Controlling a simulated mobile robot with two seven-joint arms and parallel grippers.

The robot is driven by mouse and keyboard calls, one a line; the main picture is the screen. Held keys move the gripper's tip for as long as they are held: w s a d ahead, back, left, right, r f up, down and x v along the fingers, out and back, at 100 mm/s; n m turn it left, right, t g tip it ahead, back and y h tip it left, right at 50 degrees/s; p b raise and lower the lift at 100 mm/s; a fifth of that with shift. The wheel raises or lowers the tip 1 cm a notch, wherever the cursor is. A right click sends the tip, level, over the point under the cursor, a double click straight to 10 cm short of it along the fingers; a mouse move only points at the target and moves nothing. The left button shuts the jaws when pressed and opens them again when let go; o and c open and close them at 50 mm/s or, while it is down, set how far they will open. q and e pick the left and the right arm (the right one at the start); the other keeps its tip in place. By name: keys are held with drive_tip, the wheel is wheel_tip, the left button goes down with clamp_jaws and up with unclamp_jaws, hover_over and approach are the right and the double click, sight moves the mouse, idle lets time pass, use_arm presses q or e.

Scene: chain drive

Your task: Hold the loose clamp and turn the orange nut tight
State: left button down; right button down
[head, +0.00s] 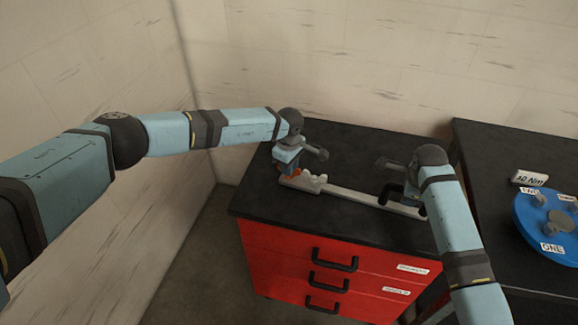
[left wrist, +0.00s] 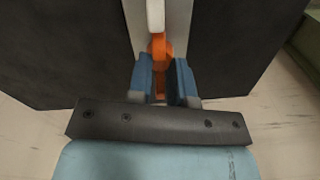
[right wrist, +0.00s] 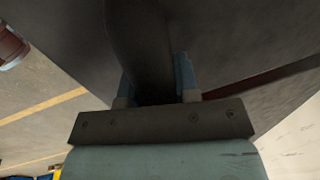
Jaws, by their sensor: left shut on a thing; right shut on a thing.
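The orange nut (left wrist: 158,48) sits at the near end of a pale bar in the left wrist view, and a bit of it shows in the head view (head: 292,174). My left gripper (left wrist: 163,75) has its blue fingers on both sides of the orange part and is shut on it. My right gripper (right wrist: 158,78) is shut on a dark, smooth piece (right wrist: 140,40), which looks like the clamp; the wrist view shows it only in part. In the head view the right gripper's fingers are mostly hidden by its own arm, at the bar's right end.
The pale bar (head: 345,194) lies along the black top of a red drawer cabinet (head: 300,258). A second black table at right carries a blue disc (head: 530,222) with labels and a small "30 Nm" sign (head: 528,179). Walls stand behind and at left.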

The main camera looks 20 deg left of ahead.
use_arm(q)
drive_tip(key=c, duration=1.7)
unclamp_jaws()
drive_tip(key=shift+d+m, duration=0.1)
drive_tip(key=shift+m, duration=1.3)
drive_tip(key=shift+c, duration=0.2)
drive_tip(key=o, duration=0.6)
drive_tip(key=shift+o, duration=0.2)
wheel_tip(320, 180, up, 12)
